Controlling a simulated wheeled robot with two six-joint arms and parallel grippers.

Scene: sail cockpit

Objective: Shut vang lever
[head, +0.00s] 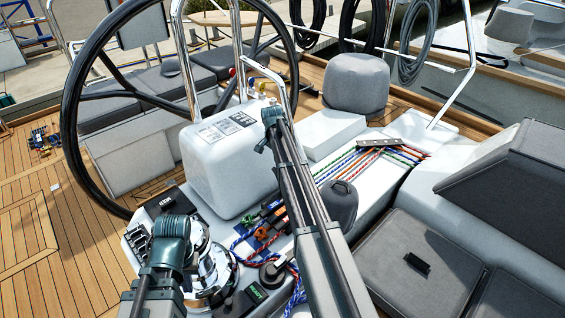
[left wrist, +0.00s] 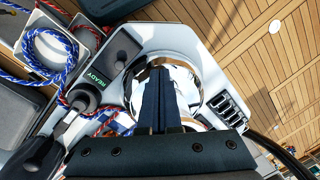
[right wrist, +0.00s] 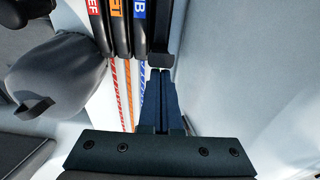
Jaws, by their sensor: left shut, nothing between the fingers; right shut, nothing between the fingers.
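A bank of rope-clutch levers shows in the right wrist view, with a red-labelled lever (right wrist: 95,22), an orange-labelled lever (right wrist: 117,25) and a blue-labelled lever (right wrist: 139,25). A dark lever (right wrist: 160,35) lies to their right, its label out of sight. I cannot read which is the vang lever. My right gripper (right wrist: 160,75) is shut and empty, its tips close to that dark lever's end; contact is unclear. In the head view my right arm partly hides the clutches (head: 262,232). My left gripper (left wrist: 162,75) is shut and empty over the chrome winch (left wrist: 190,70).
A white pedestal (head: 230,150) and steering wheel (head: 70,110) stand behind the clutches. A grey rounded cover (head: 342,203) sits right of my right arm. Coloured ropes (head: 345,165) run behind it. Coiled rope (left wrist: 48,48) and a READY panel (left wrist: 112,65) lie beside the winch.

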